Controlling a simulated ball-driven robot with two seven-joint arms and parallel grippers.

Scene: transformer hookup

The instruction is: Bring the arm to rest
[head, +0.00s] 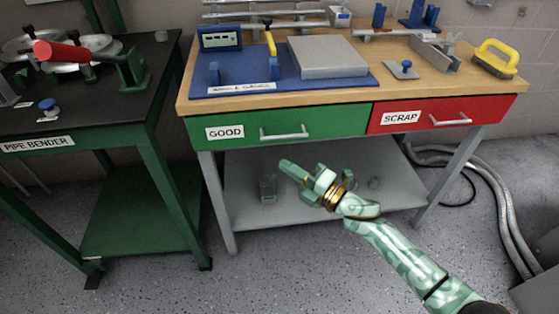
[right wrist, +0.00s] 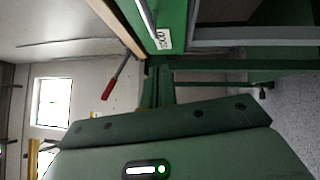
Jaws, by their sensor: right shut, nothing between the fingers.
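My right arm (head: 410,255) reaches in from the lower right in the head view. Its right gripper (head: 288,168) is shut and empty, in front of the workbench's lower shelf and below the green drawer marked GOOD (head: 345,126). It appears apart from the bench. In the right wrist view, the green body of my gripper fills the lower part, and the GOOD label (right wrist: 163,39) shows sideways near the top. My left gripper is not in view.
The red SCRAP drawer (head: 450,112) is beside the green one; both look shut. A blue fixture board (head: 300,86) and a yellow-handled tool (head: 495,58) lie on the bench top. A pipe bender table (head: 150,108) stands left. Grey hoses (head: 492,190) run along the right floor. Open floor lies in front.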

